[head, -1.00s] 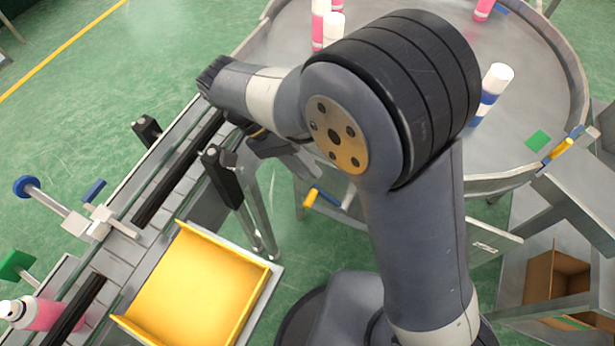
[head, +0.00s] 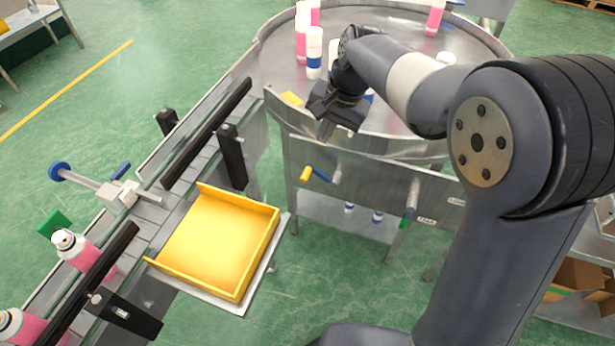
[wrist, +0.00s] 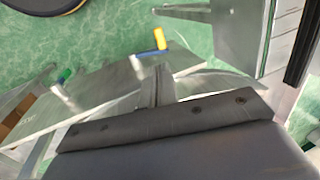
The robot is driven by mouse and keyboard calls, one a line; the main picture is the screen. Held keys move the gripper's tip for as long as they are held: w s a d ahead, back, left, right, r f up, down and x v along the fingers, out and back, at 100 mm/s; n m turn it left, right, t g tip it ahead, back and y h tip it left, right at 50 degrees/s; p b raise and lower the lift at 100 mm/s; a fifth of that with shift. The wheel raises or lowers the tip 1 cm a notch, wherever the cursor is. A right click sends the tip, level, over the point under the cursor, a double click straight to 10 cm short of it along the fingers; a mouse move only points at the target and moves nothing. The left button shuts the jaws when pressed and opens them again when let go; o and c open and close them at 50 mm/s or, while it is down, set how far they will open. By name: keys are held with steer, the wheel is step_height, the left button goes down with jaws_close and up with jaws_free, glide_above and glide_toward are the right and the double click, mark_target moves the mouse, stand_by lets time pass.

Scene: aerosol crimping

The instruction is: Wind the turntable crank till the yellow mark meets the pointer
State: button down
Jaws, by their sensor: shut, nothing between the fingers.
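The round steel turntable (head: 279,75) is at the top of the head view, with pink and white cans on it. A yellow mark (head: 291,99) lies on its near left part. I cannot make out the pointer. The crank with a yellow grip (head: 307,174) and a blue collar sticks out from the front panel below the rim. Its yellow grip also shows in the wrist view (wrist: 160,39). My gripper (head: 327,131) is shut and empty, in front of the turntable's near rim, above and apart from the crank in the picture. It hides part of the rim.
A second handle with a green grip (head: 406,219) is on the panel to the right. A yellow tray (head: 219,242) stands at the front left beside a conveyor (head: 147,212) with black guide rails and pink cans. Green floor is open below the panel.

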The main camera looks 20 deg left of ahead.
mark_target(305, 173)
steer(key=p+x, duration=0.1)
steer(key=x, duration=1.2)
steer(key=shift+f, duration=0.35)
steer(key=shift+a+h+p, duration=0.2)
steer(key=shift+h+p, duration=0.1)
steer(key=shift+p, duration=0.2)
